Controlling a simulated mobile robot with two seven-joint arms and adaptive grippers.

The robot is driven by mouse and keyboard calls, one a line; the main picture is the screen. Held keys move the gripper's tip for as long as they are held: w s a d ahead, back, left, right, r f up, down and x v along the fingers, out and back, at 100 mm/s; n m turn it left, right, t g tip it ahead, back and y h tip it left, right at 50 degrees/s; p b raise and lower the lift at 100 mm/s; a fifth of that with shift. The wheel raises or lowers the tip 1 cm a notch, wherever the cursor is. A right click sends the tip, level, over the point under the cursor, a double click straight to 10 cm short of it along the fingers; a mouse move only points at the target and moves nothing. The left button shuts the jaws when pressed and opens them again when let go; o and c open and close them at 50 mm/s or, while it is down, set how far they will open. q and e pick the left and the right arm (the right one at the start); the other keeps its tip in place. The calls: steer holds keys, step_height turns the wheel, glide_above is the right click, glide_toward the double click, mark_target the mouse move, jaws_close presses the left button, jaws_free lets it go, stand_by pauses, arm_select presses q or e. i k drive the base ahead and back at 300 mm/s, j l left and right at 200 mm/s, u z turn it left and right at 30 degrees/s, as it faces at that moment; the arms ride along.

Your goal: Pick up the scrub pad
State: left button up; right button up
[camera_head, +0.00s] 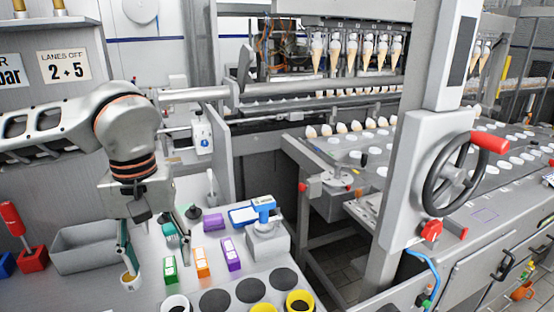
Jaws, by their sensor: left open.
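My left gripper (155,256) reaches down over the left part of the grey worktop, with its fingers spread apart and nothing seen held between them. No single thing is plainly the scrub pad. A teal-green piece (167,228) lies behind the fingers and is partly hidden by them. A plain purple block (213,222) lies to the right of the gripper. In front of it stand a green and white block (170,270), an orange and white block (203,263) and a purple and white block (232,255). My right gripper is not in view.
A grey bin (85,248) stands left of the gripper. A scale-like device (267,240) and a blue and white box (243,216) stand to the right. Dark round spots and yellow cups (299,301) line the front.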

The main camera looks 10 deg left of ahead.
mark_target(213, 223)
steer(key=k, duration=1)
